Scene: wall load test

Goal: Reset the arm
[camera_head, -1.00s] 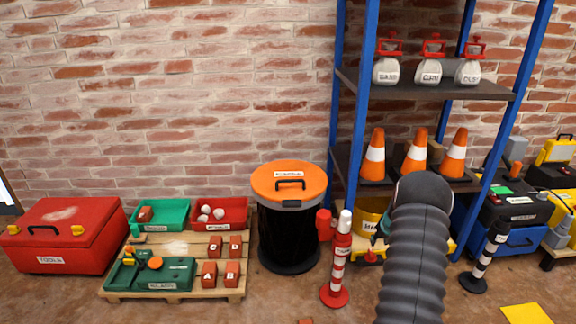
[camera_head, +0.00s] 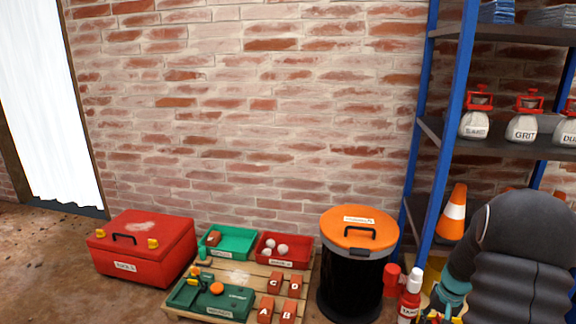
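My arm shows as a dark grey, ribbed shape at the lower right of the head view, in front of the shelf rack. My gripper (camera_head: 440,312) is only partly seen at the bottom edge, as teal and yellow parts beside the arm. Its fingertips are not clear, so I cannot tell whether it is open or shut or holds anything. The arm covers part of the lower shelf and what stands behind it.
Floor is clear at far left.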

